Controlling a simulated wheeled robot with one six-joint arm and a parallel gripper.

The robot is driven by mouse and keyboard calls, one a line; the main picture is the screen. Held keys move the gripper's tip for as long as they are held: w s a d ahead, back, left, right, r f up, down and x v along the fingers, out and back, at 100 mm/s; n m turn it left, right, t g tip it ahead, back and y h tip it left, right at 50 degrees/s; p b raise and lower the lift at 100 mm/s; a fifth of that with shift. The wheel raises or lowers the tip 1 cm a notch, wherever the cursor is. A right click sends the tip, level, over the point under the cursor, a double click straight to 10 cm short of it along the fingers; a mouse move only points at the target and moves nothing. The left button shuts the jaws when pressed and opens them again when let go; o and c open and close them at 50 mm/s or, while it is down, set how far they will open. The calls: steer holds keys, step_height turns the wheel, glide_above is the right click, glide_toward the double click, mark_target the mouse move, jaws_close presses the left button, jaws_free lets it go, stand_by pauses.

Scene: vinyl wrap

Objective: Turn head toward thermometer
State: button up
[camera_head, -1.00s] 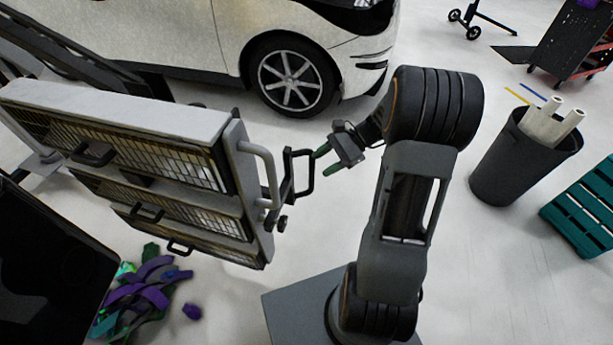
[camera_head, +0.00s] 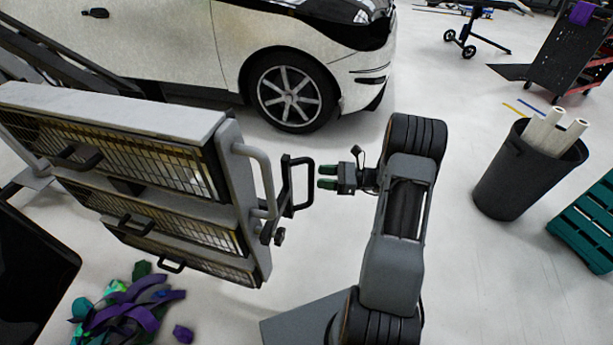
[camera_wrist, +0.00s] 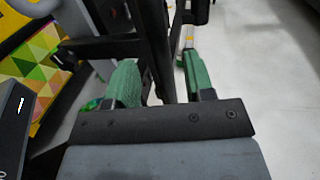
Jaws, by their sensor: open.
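A lamp head with barred heating panels (camera_head: 150,120), tilted, fills the left of the head view. A black handle (camera_head: 287,190) stands out from its right side, beside a grey curved bar. My gripper (camera_head: 326,177) is open, its green fingers pointing left at the handle, close to its right side. In the wrist view the green fingers (camera_wrist: 160,78) are apart, with a dark upright bar (camera_wrist: 158,45) showing between them; I cannot tell whether they touch it. I cannot make out a thermometer in either view.
A white car (camera_head: 180,45) stands behind. A dark bin with white rolls (camera_head: 515,175) and a teal pallet (camera_head: 590,225) are at the right. Purple and green scraps (camera_head: 125,310) lie at lower left. The floor between my arm and the bin is clear.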

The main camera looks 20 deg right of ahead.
steer(key=shift+x, duration=2.95)
jaws_close()
